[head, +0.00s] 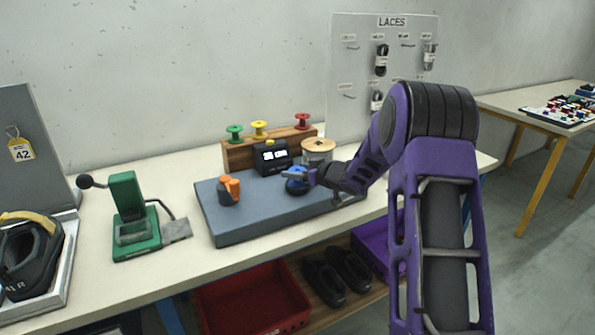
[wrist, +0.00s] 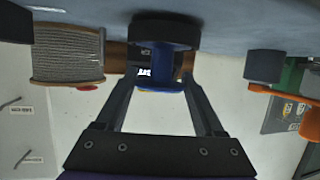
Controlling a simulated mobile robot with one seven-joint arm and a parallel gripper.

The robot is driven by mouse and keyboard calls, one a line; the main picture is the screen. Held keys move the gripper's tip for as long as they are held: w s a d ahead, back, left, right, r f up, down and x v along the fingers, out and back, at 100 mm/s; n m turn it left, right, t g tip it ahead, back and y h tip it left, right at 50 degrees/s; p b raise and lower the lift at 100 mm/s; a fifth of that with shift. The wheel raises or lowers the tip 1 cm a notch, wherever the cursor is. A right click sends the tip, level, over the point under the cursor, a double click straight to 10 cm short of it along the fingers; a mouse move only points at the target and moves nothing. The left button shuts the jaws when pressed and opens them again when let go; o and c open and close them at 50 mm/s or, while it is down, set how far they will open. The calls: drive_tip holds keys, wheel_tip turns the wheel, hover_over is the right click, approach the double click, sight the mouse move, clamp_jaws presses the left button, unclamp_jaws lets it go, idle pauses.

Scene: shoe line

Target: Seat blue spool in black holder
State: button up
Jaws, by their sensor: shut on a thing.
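The blue spool (head: 296,187) is between the fingers of my gripper (head: 310,175), over the front right part of the grey-blue board. In the wrist view, which is upside down, my gripper (wrist: 160,82) is shut on the blue spool (wrist: 158,60). A black round piece, seemingly the black holder (wrist: 165,31), lies in line with the spool on the board side. The spool looks upright and very close to it. I cannot tell whether the spool is touching it or fully down; the fingers and flange hide the joint.
The grey-blue board (head: 260,226) also bears an orange and grey tool (head: 229,190), a black display box (head: 272,158) and a large thread spool (head: 318,148). A wooden rack (head: 240,155) with green, yellow and red spools stands behind. A green device (head: 130,225) is left.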

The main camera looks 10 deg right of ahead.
drive_tip(key=shift+f, duration=0.25)
drive_tip(key=o, duration=1.1)
drive_tip(key=shift+p+v, duration=1.7)
drive_tip(key=shift+v, duration=2.8)
drive_tip(key=shift+p+v, duration=0.35)
drive_tip(key=shift+v, duration=0.65)
